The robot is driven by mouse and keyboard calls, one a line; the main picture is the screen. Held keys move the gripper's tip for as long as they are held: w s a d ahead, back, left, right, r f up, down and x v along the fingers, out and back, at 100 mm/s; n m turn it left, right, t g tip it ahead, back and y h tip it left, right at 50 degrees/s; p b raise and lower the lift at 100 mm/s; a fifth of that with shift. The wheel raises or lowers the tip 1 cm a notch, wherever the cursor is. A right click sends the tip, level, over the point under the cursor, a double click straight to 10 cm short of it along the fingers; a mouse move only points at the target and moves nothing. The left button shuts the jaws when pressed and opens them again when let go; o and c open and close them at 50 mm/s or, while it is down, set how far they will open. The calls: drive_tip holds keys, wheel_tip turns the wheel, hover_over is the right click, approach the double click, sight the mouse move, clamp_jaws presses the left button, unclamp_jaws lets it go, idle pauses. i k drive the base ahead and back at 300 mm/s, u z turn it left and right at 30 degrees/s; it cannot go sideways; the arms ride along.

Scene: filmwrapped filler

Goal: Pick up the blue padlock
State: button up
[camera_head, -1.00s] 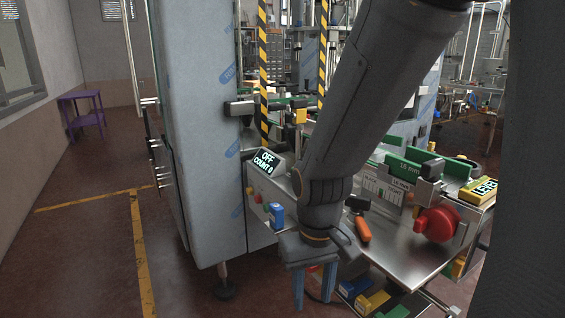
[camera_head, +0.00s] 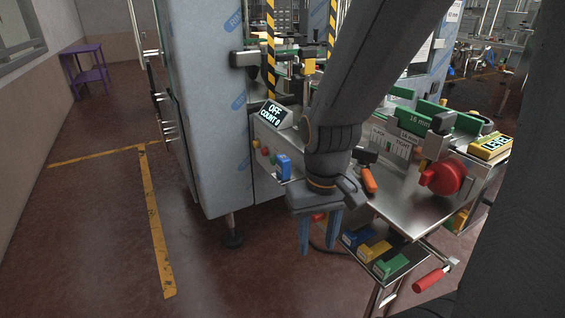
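A small blue block (camera_head: 357,238), which looks like the blue padlock, lies in a dark tray (camera_head: 407,268) low on the machine's front. A yellow block (camera_head: 375,250) and a green block (camera_head: 391,263) lie beside it in a row. Their shackles are too small to make out. Another blue item (camera_head: 283,167) sits on the machine's front panel; I cannot tell what it is. My gripper (camera_head: 318,248) points down to the left of the tray, with its two blue-grey fingers apart and nothing seen between them. It is apart from the blue block in the picture.
A steel table (camera_head: 410,207) above the tray carries an orange-handled tool (camera_head: 369,180) and a red knob (camera_head: 443,177). A red handle (camera_head: 429,280) sticks out right of the tray. A red item (camera_head: 319,216) shows behind my gripper. The floor (camera_head: 95,225) at left is clear.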

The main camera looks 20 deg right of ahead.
sight(282, 164)
drive_tip(key=u, duration=1.5)
drive_tip(key=i, duration=1.35)
drive_tip(key=z, duration=2.3)
